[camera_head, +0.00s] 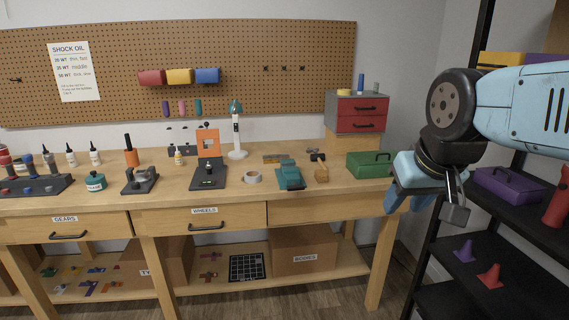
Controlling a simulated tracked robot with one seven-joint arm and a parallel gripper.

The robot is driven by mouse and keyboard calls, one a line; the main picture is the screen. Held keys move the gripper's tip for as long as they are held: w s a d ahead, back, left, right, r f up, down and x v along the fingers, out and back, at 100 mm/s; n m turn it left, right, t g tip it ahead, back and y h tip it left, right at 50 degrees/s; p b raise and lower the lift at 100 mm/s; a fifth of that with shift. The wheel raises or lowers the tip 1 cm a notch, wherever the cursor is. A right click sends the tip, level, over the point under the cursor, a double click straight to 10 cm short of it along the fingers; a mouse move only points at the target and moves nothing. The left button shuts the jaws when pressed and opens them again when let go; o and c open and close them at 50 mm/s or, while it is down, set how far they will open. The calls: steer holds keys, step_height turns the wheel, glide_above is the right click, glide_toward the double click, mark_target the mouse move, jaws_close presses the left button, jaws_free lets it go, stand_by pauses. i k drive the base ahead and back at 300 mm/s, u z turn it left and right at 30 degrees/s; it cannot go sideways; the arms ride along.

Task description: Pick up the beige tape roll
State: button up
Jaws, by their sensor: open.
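A beige tape roll (253,177) lies flat on the wooden workbench (225,182), near the front edge and right of the middle. It looks like a pale ring. My gripper (402,208) hangs at the right, beyond the bench's right end and well apart from the roll.
A teal car body (290,177) stands close right of the roll, and a black stand (209,174) is left of it. A green toolbox (370,164) sits at the bench's right end. A white-teal lamp (236,130) stands behind. A black shelf (525,215) is at right.

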mark_target(340, 91)
steer(key=i, duration=2.2)
steer(key=u, duration=0.1)
